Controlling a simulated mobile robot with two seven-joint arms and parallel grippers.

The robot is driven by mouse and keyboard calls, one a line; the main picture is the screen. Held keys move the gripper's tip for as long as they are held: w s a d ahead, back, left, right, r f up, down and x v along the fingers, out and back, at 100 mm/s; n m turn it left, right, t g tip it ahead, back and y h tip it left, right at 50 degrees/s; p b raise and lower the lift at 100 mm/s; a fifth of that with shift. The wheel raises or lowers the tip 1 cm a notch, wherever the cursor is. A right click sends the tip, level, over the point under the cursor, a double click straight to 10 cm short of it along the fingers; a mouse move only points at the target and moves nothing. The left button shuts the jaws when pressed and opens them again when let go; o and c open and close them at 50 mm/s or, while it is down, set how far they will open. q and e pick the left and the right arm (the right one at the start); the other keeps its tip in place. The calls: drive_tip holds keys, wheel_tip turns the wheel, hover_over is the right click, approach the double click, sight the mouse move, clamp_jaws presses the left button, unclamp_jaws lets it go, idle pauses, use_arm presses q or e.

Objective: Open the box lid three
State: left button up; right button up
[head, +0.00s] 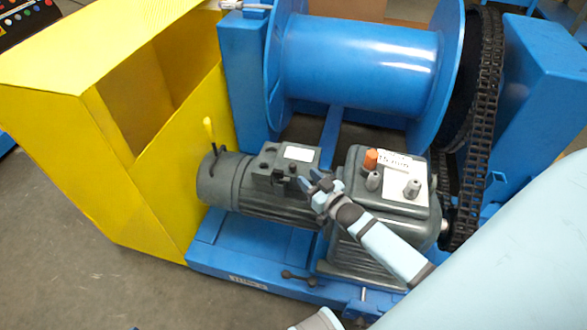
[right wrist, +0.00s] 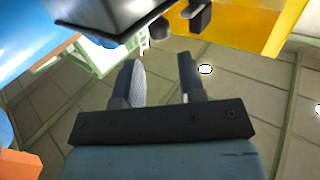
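A dark grey box (head: 270,158) with a white label on its lid sits on top of the grey motor (head: 235,185) in the head view. Its lid appears closed. My right gripper (head: 309,180) is at the right end of this box, with its fingers pointing at it. In the right wrist view the right gripper (right wrist: 161,72) is open with nothing between its fingers. The underside of a dark box (right wrist: 110,14) and small dark knobs (right wrist: 198,18) lie just beyond the fingertips, apart from them.
A grey gearbox (head: 358,248) with orange and grey caps stands under my right forearm. A blue drum (head: 355,65) and a black chain (head: 482,130) are behind. A yellow housing (head: 130,215) stands at the left. The floor at lower left is clear.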

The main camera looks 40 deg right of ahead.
sight(296, 167)
drive_tip(key=w, duration=0.4)
drive_tip(key=w+b, duration=0.1)
drive_tip(key=shift+w+a, duration=0.25)
drive_tip(key=shift+w, duration=0.15)
use_arm(q)
drive_tip(key=shift+w+d+r+t+h, duration=0.3)
drive_tip(key=shift+d+r+t, duration=0.1)
drive_tip(key=shift+r, duration=0.35)
drive_tip(key=shift+w+d+r+t+h, duration=0.25)
drive_tip(key=shift+d+r+t, duration=0.1)
drive_tip(key=shift+r, duration=0.35)
use_arm(e)
drive_tip(key=shift+w, duration=0.4)
use_arm(q)
drive_tip(key=shift+f, duration=0.1)
use_arm(e)
clamp_jaws()
